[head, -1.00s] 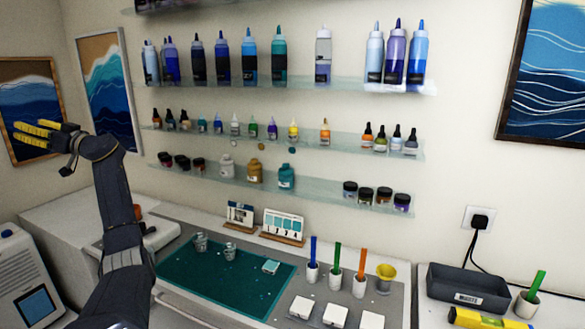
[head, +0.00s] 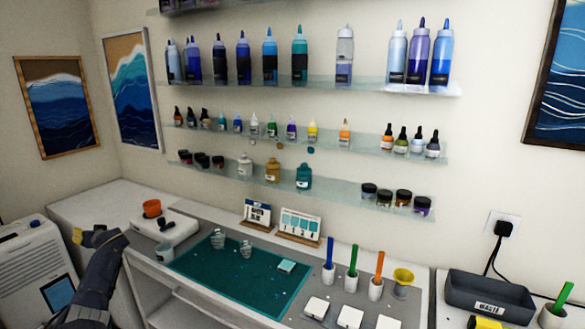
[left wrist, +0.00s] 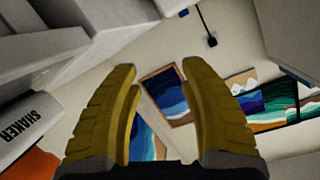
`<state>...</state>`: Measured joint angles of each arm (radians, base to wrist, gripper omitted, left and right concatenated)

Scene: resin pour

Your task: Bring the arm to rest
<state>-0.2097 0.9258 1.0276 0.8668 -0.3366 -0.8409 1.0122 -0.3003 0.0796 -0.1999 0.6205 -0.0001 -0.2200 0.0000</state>
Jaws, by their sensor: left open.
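My left gripper (head: 88,238) is low at the left side of the head view, in front of the bench's left end. Its yellow fingers also show in the left wrist view (left wrist: 158,80), spread apart with nothing between them. My left arm (head: 95,285) comes up from the bottom left edge.
A teal mat (head: 240,275) with small clear cups (head: 218,239) lies on the bench. A white machine (head: 30,270) stands at far left. Shelves of bottles (head: 300,84) line the wall.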

